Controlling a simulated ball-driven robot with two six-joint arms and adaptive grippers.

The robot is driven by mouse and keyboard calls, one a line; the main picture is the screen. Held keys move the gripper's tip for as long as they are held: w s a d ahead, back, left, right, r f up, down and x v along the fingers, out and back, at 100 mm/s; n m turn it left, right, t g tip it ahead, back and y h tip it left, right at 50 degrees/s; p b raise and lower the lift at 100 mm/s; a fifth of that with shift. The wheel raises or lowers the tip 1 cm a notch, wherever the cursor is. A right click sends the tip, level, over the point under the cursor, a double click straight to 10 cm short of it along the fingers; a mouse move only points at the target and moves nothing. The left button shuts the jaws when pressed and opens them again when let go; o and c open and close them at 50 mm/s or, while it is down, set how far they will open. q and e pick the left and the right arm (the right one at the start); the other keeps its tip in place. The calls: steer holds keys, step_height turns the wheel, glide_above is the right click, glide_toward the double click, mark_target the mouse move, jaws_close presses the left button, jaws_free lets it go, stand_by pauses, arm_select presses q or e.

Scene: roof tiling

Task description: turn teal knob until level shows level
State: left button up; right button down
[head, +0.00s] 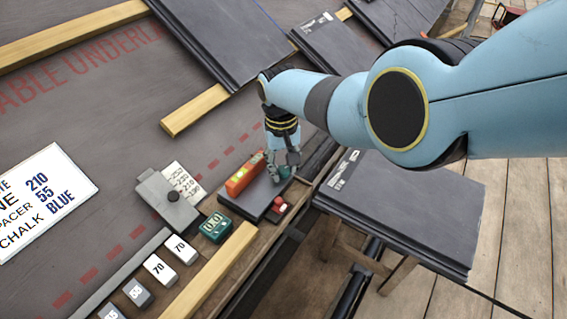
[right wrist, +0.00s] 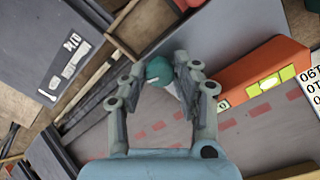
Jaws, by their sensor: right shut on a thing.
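The teal knob (head: 286,172) is at the far right end of the dark plate (head: 255,198) in the head view, partly hidden by my right gripper (head: 287,163). In the right wrist view the knob (right wrist: 159,71) sits between the fingertips of my right gripper (right wrist: 157,73), which is shut on it. The orange-red level (head: 245,174) lies on the plate beside the knob. Its yellow-green vial (right wrist: 270,82) shows in the right wrist view, but the bubble is too small to read surely. My left gripper is not in view.
A green display box (head: 216,227) and a small red item (head: 278,206) are near the plate. A grey device (head: 168,203) stands left, with white number blocks (head: 160,268) below. Dark slates (head: 400,205) are stacked at right. A whiteboard (head: 42,203) lies far left.

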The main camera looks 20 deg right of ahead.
mark_target(281, 169)
steer(key=shift+w+r+n, duration=0.1)
steer(key=shift+r+n, duration=0.05)
steer(key=shift+n, duration=0.65)
steer(key=shift+w+r+n, duration=0.1)
steer(key=shift+n, duration=0.7)
steer(key=shift+a, duration=0.1)
steer(key=c, duration=1)
jaws_free()
steer(key=shift+s+r, duration=0.1)
steer(key=shift+f, duration=0.2)
steer(key=shift+s+r, duration=0.1)
steer(key=shift+r, duration=0.05)
step_height(281, 169, up, 12)
steer(key=shift+a+f, duration=0.1)
steer(key=shift+a, duration=0.05)
